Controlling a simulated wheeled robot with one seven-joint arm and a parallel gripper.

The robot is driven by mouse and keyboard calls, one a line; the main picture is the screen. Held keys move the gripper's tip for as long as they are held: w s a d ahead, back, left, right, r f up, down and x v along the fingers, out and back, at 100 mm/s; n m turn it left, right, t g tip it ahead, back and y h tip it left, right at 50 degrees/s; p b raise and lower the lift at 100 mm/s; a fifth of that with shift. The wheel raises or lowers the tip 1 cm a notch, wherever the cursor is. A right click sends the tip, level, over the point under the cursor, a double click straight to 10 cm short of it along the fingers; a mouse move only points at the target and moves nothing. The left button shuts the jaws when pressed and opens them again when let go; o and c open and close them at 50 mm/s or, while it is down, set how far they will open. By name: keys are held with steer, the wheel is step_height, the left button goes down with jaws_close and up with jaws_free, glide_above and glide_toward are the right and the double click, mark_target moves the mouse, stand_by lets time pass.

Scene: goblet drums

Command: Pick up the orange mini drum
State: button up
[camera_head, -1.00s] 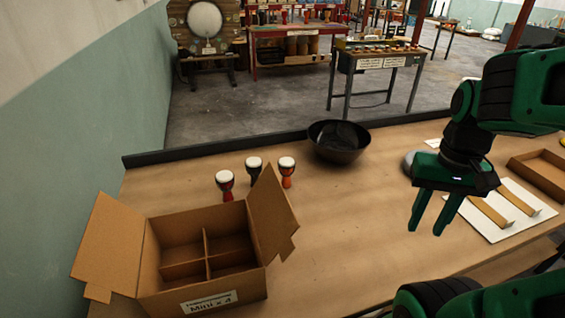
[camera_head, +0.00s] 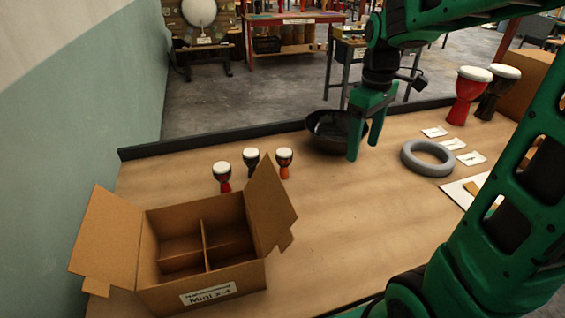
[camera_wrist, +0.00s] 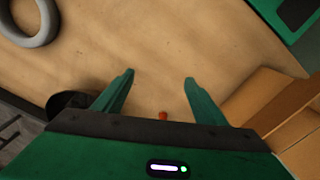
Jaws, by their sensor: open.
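The orange mini drum (camera_head: 285,164), with a white top, stands upright on the workbench, the rightmost of three small drums. A red drum (camera_head: 222,179) and a dark green drum (camera_head: 251,162) stand to its left. My gripper (camera_head: 363,151) is open and empty, pointing down to the right of the orange drum, clear of it and in front of part of the black bowl. In the wrist view, a small orange-red piece (camera_wrist: 163,116) shows between my fingers (camera_wrist: 160,76), close to the gripper body; it looks like part of the orange drum, mostly hidden.
An open cardboard box (camera_head: 212,283) with dividers stands in front of the drums; its raised flap (camera_head: 268,207) is close to the orange drum. The black bowl (camera_head: 322,126) is behind right. A grey ring (camera_head: 428,170) and larger drums (camera_head: 466,98) are at right. The middle bench is clear.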

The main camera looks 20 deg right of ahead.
steer(key=w+a+f+n, duration=0.2)
steer(key=w+a+n, duration=0.5)
steer(key=w, duration=0.6)
steer(key=n, duration=0.6)
glide_above(284, 151)
steer(key=shift+a+f, duration=0.15)
steer(key=shift+f, duration=0.75)
steer(key=shift+w+a+f, duration=0.15)
steer(key=shift+a+f, duration=0.05)
steer(key=shift+f, duration=0.05)
step_height(284, 151, down, 4)
steer(key=shift+f, duration=0.25)
steer(key=shift+s+d+f, duration=0.15)
steer(key=shift+f, duration=1.35)
steer(key=shift+s+d+f, duration=0.1)
steer(key=shift+d+f, duration=0.05)
steer(key=shift+f, duration=1.3)
steer(key=c, duration=1.1)
